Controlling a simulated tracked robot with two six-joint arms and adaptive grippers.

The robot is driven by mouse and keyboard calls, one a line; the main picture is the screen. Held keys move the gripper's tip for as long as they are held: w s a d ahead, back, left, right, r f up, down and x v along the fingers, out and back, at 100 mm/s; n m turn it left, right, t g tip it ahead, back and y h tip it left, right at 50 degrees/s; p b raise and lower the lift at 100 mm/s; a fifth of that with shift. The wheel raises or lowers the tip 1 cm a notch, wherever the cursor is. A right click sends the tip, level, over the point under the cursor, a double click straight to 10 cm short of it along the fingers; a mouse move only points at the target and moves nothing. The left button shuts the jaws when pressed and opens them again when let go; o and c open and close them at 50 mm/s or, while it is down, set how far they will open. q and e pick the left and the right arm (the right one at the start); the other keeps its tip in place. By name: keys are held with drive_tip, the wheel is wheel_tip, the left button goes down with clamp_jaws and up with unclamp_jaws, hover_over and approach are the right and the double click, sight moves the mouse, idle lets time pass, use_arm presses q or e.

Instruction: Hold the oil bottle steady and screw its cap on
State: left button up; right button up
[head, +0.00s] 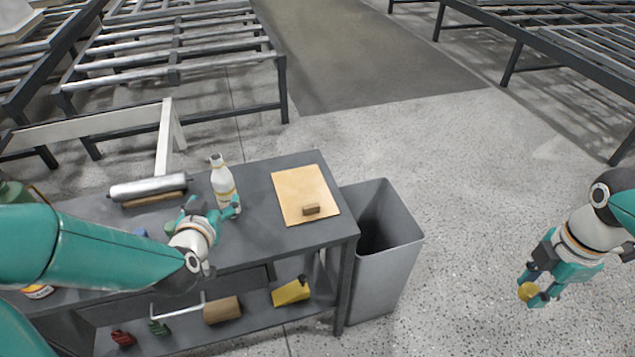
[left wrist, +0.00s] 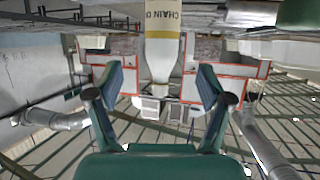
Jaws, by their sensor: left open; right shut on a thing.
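The oil bottle (head: 222,184) is white with yellow bands and stands upright on the dark workbench (head: 298,237). Its top shows no cap. My left gripper (head: 213,208) is open at the near side of the bottle. In the left wrist view the bottle (left wrist: 163,42) appears upside down, in line with the gap between the open fingers (left wrist: 162,90); I cannot tell whether they touch it. My right gripper (head: 533,290) is shut on the round yellow cap (head: 527,291), far right of the bench, above the floor.
A wooden board (head: 292,190) with a small brown block (head: 311,210) lies right of the bottle. A silver roll (head: 148,187) lies to its left. A grey bin (head: 402,262) stands against the bench's right end. Open floor lies between bin and right gripper.

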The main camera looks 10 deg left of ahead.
sight(222, 191)
use_arm(q)
drive_tip(key=x, duration=0.5)
drive_tip(key=shift+w+f, duration=0.1)
use_arm(e)
drive_tip(key=shift+r, duration=0.4)
use_arm(q)
drive_tip(key=shift+w+a+f, duration=0.15)
drive_tip(key=shift+w+f, duration=0.05)
drive_tip(key=shift+w, duration=0.05)
use_arm(e)
drive_tip(key=shift+r, duration=0.15)
use_arm(q)
drive_tip(key=p+x, duration=0.1)
drive_tip(key=x, duration=0.3)
drive_tip(key=shift+w+a+f, duration=0.1)
drive_tip(key=shift+f, duration=0.15)
use_arm(e)
drive_tip(key=shift+r, duration=0.3)
use_arm(q)
drive_tip(key=c, duration=1.4)
drive_tip(key=shift+o, duration=0.2)
